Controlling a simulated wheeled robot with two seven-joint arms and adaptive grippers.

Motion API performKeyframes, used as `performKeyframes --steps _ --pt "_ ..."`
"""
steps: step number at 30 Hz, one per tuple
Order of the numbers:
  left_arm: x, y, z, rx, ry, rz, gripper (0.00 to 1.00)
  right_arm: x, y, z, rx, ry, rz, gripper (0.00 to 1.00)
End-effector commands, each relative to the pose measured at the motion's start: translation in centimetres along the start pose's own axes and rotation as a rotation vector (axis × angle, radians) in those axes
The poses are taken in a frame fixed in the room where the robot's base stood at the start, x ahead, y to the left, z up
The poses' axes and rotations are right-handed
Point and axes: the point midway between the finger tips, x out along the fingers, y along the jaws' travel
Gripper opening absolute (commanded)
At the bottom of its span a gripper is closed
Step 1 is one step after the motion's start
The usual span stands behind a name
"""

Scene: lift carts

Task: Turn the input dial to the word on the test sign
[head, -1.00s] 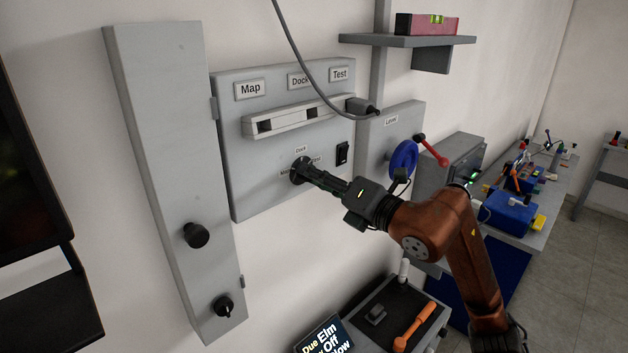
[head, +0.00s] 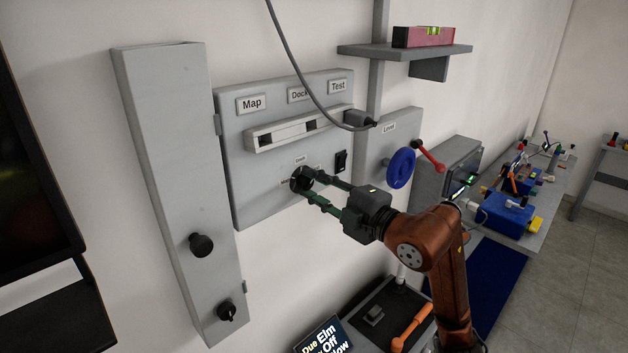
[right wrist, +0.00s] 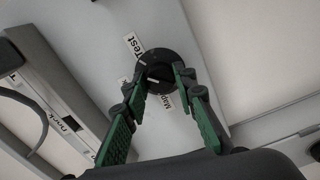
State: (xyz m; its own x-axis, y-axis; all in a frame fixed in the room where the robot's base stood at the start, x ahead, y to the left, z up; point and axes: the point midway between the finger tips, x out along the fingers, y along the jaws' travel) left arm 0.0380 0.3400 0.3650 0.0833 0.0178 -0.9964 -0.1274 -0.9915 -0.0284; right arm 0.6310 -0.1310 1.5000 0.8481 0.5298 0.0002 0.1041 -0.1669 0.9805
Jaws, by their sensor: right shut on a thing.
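The black round input dial (head: 302,178) is on the grey wall panel (head: 262,205), below a white socket strip. My right gripper (head: 314,189) is shut on the dial, with one green-padded finger on each side. In the right wrist view the dial (right wrist: 156,70) sits between the fingertips (right wrist: 160,86). Small labels surround it: "Test" (right wrist: 132,44) and "Map" (right wrist: 167,102) are readable, and another is mostly hidden by a finger. White marks show on the dial, but which one points is unclear. The Test sign (head: 338,87) is at the panel's top right. My left gripper is out of view.
Signs "Map" (head: 251,104) and "Dock" (head: 298,95) are left of Test. A cable hangs across the panel to a plug (head: 360,119) at the strip's right end. A black switch (head: 341,161) and a blue wheel (head: 401,168) are to the right.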

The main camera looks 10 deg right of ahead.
Motion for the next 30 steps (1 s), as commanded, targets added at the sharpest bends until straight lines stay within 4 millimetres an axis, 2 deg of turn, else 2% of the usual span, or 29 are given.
performKeyframes --steps 3,12,30 --pt "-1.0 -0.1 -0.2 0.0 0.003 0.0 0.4 0.0 0.2 -0.1 0.086 0.001 -0.001 0.01" --pt "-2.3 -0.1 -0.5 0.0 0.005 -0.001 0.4 0.0 0.0 0.0 0.231 -0.001 -0.002 0.01" --pt "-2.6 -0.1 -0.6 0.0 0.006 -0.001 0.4 0.0 -0.1 0.1 0.278 -0.001 -0.002 0.01"
